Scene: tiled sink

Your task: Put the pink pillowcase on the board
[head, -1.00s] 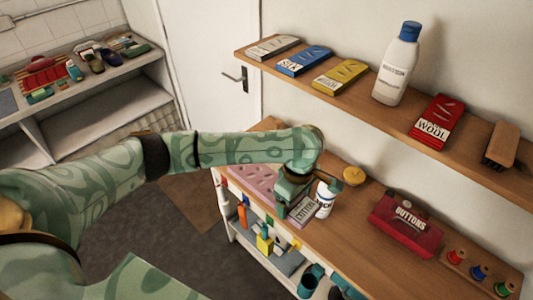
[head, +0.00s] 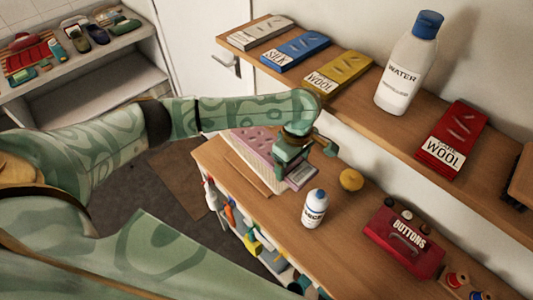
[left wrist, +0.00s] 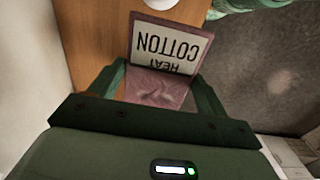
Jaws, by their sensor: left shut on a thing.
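My left gripper (head: 294,157) is shut on the pink pillowcase, a folded pink cloth with a white label reading COTTON. In the left wrist view, the pink pillowcase (left wrist: 158,88) lies between the fingers, its label beyond them. In the head view mostly its label end (head: 301,174) shows, just right of the pink dotted pad that looks like the board (head: 254,141). The gripper hides part of the pad. I cannot tell whether the pillowcase touches the table. My right gripper is not in view.
A white bottle (head: 315,209), yellow round thing (head: 351,180) and red BUTTONS box (head: 404,238) stand on the wooden table. The wall shelf above carries labelled packets (head: 338,77) and a WATER bottle (head: 408,68). Bare tabletop lies in front of the pad.

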